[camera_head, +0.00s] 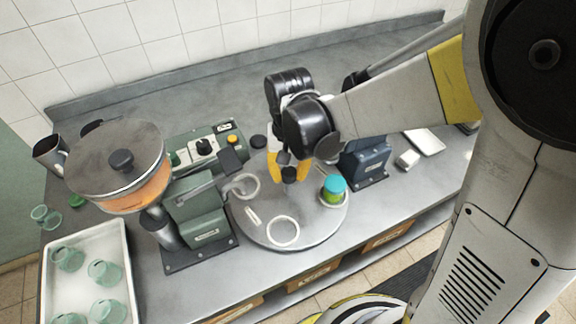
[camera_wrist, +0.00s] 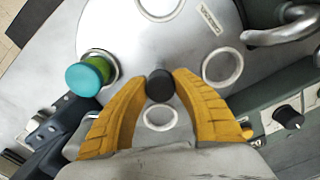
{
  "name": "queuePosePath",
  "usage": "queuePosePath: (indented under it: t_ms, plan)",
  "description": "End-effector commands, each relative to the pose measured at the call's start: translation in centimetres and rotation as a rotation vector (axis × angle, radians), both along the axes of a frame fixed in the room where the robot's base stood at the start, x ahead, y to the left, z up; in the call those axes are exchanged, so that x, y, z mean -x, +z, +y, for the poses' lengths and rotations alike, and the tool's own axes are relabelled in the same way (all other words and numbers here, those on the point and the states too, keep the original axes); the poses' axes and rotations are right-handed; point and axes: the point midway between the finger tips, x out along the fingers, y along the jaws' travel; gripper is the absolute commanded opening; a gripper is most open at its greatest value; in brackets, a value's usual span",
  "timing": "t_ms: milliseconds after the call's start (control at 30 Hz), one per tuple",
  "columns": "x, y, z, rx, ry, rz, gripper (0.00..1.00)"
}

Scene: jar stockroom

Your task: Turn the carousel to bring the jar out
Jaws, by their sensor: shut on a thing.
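The carousel (camera_head: 306,216) is a round grey metal disc on the counter with several pale ring seats near its rim. It also shows in the wrist view (camera_wrist: 125,36). The jar (camera_head: 333,190) is green with a teal lid and stands in a seat at the disc's right side. In the wrist view the jar (camera_wrist: 88,74) is at the left. My gripper (camera_head: 289,172) is over the disc, its yellow fingers closed on a black knob (camera_wrist: 160,86) that stands up from the disc. The other visible seats look empty. The knob's foot is hidden in the head view.
A filling machine with a lidded orange hopper (camera_head: 121,161) stands left of the disc, its spout arm reaching over the rim. A green control box (camera_head: 206,146) is behind. A dark blue machine (camera_head: 364,163) stands close right of the jar. A white tray (camera_head: 90,236) holds several glass jars.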

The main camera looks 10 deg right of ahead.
Motion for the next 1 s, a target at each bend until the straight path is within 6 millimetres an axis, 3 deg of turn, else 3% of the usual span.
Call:
queuePosePath:
  t_ms: [1000]
  plan:
    - [0.09, -0.08, 0.12, 0.001, -0.506, 0.003, 0.00]
